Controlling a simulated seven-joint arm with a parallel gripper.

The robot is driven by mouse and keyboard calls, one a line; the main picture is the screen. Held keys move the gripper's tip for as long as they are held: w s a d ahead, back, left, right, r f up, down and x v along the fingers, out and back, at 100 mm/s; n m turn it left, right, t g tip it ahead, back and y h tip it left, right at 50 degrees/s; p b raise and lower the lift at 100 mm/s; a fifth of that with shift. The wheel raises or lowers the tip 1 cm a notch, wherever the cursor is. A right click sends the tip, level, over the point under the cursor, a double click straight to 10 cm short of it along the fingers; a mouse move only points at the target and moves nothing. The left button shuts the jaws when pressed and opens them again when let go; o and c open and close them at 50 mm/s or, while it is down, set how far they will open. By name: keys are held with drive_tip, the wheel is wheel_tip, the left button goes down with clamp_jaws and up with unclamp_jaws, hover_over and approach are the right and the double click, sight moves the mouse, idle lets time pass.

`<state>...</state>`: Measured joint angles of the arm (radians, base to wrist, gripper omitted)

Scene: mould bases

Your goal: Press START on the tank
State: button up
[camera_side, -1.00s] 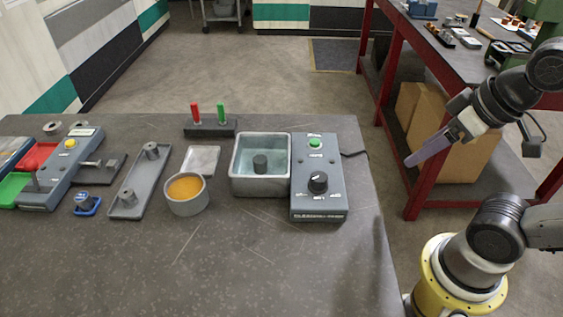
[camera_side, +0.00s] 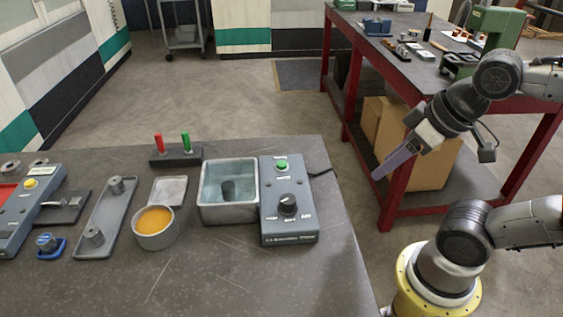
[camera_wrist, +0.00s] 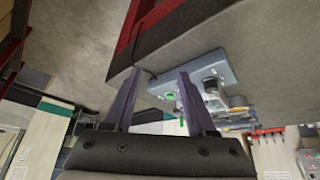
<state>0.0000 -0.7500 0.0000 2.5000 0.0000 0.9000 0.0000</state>
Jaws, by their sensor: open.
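The tank (camera_side: 228,210) is a grey open square box with pale liquid and a dark round part inside. It stands on the dark table, joined on its right by a grey control box (camera_side: 290,224). The control box has a green button (camera_side: 282,164) at its far end and a black knob (camera_side: 287,204) nearer the front. My gripper (camera_side: 379,176) hangs in the air right of the table, apart from the box. In the wrist view my gripper (camera_wrist: 158,78) has its two fingers spread with nothing between them. The green button (camera_wrist: 170,96) shows between the fingers there.
Left of the tank are a cup of orange material (camera_side: 154,221), a small grey tray (camera_side: 168,191) and a long grey plate (camera_side: 106,214). A stand with red and green pegs (camera_side: 176,156) is behind. A red-framed bench (camera_side: 402,72) stands behind my arm. The table front is clear.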

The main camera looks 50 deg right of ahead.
clamp_jaws()
idle(1.4)
